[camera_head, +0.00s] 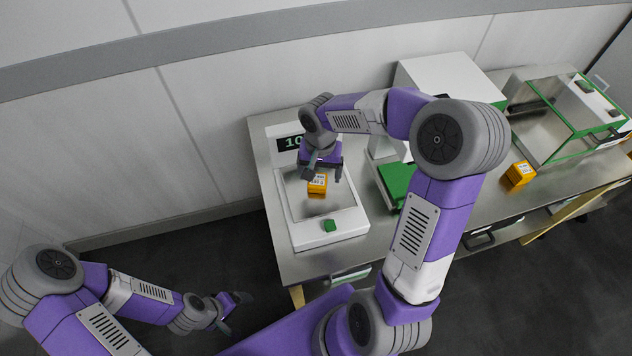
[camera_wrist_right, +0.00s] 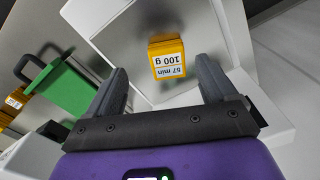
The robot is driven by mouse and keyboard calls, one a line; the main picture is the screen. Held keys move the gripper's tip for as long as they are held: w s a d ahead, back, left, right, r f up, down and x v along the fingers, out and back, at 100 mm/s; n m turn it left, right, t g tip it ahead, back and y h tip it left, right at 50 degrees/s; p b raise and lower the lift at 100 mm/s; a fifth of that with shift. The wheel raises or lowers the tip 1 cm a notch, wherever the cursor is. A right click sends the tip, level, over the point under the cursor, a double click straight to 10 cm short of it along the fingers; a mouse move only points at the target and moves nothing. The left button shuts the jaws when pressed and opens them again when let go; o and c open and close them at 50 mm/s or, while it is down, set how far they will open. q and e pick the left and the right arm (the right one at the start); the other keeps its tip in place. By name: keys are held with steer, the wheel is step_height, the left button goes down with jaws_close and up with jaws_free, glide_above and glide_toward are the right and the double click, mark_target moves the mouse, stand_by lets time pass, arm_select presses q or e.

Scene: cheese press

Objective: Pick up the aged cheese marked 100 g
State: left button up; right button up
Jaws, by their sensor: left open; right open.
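An orange block of aged cheese (camera_head: 317,185) sits on the steel pan of the white scale (camera_head: 330,230). In the right wrist view the cheese (camera_wrist_right: 167,58) carries a white label reading "57 min" and "100 g", upside down. My right gripper (camera_head: 322,173) is open above the scale pan. In the right wrist view its two fingers (camera_wrist_right: 160,85) stand apart, with the cheese beyond and between them; they do not touch it. My left gripper (camera_head: 236,305) is open and empty, low at the left, away from the table.
A second orange block (camera_head: 518,176) lies on the steel table to the right. A green-framed glass case (camera_head: 560,120) and a white box (camera_head: 445,75) stand behind. The scale display (camera_head: 290,143) is partly hidden.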

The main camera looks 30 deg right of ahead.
mark_target(317, 183)
steer(key=shift+w+f, duration=0.2)
steer(key=shift+f, duration=0.8)
steer(key=f, duration=0.1)
steer(key=f+b, duration=0.1)
steer(key=f, duration=0.1)
steer(key=f+b, duration=0.1)
steer(key=shift+w+a+f, duration=0.1)
steer(key=shift+w+f, duration=0.3)
